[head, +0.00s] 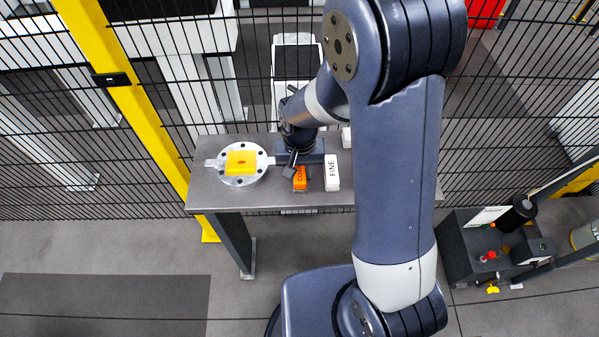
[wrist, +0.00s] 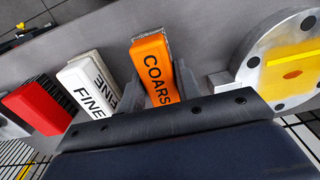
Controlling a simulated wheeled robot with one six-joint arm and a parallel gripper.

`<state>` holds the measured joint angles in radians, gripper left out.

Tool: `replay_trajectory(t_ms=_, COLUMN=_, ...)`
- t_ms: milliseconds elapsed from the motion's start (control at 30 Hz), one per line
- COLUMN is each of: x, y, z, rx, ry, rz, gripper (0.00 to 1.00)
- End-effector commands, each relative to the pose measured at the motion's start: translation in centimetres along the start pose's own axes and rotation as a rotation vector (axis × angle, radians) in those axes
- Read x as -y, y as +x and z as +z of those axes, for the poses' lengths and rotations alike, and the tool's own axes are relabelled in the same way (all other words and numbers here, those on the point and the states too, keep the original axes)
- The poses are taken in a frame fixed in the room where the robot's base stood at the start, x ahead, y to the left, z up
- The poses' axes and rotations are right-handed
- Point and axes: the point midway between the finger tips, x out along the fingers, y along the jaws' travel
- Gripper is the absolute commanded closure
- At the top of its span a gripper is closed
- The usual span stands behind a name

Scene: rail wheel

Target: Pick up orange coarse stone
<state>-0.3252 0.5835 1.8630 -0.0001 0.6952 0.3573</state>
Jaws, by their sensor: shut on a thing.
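The orange stone (wrist: 153,68), marked COARS in the visible part of its label, sits between the fingers of my gripper (wrist: 160,85) in the wrist view. The fingers are shut on its two long sides. The lower end of the stone is hidden behind the dark gripper body. In the head view the orange stone (head: 300,178) shows under my gripper (head: 296,166), at the table's front half. I cannot tell whether it touches the table or is slightly above it.
The white FINE stone (head: 332,172) stands just right of the orange one, with a red block (wrist: 38,105) beyond it in the wrist view. A round metal fixture (head: 241,180) with a yellow plate is on the left of the grey table (head: 210,150). A mesh fence stands behind.

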Motion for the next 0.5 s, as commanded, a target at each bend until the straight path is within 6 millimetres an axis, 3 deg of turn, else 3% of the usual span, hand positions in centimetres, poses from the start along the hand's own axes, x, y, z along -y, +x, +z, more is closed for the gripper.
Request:
replay_trajectory(t_ms=267, x=0.01, y=-0.04, z=-0.03, rx=-0.001, ry=0.000, rz=0.000, gripper=0.99)
replay_trajectory(t_ms=500, x=0.02, y=-0.30, z=-0.06, rx=-0.002, ry=0.000, rz=-0.001, gripper=1.00)
